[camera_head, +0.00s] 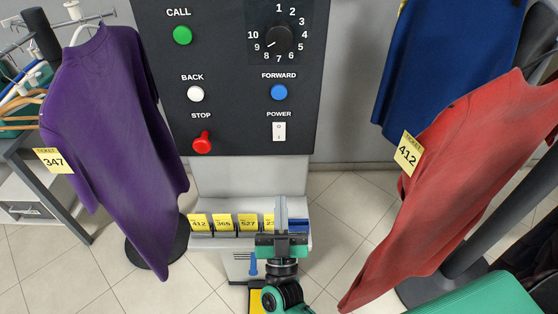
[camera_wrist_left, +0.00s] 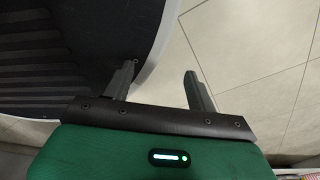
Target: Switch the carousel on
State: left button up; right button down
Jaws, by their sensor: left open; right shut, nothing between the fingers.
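The carousel's dark control panel (camera_head: 235,110) stands upright ahead in the head view. A white rocker switch (camera_head: 279,131) under the label POWER is at its lower right. Above it is a blue FORWARD button (camera_head: 279,92); a red STOP knob (camera_head: 202,142) is at the lower left. My right gripper (camera_head: 281,203) is shut and empty, pointing up below the power switch and apart from it, in front of the ticket shelf. My left gripper (camera_wrist_left: 160,85) shows only in the left wrist view, open and empty, with floor and a dark rounded surface beyond it.
A purple garment (camera_head: 110,130) hangs left of the panel, ticket 347. A red garment (camera_head: 445,170), ticket 412, and a blue one (camera_head: 440,70) hang at right. A light shelf (camera_head: 215,242) with yellow tickets stands below the panel. The space before the panel is clear.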

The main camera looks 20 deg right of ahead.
aim_at(280, 135)
jog(key=p+x, duration=0.1)
jog(key=x, duration=0.3)
jog(key=f+p+x, duration=0.1)
jog(key=x, duration=0.3)
jog(key=w+p+x, duration=0.1)
jog(key=x, duration=0.3)
jog(key=shift+w+d+f+p, duration=0.1)
jog(key=shift+d+f+p, duration=0.05)
jog(key=shift+f+p, duration=0.2)
jog(key=shift+w+d+f, duration=0.1)
jog(key=shift+w+d, duration=0.1)
jog(key=shift+w, duration=0.3)
pick_arm(q)
jog(key=s, duration=0.1)
jog(key=s+r, duration=0.1)
jog(key=s, duration=0.3)
jog(key=shift+s+a+r, duration=0.1)
jog(key=shift+a+r, duration=0.15)
jog(key=shift+a, duration=0.05)
jog(key=shift+f, duration=0.1)
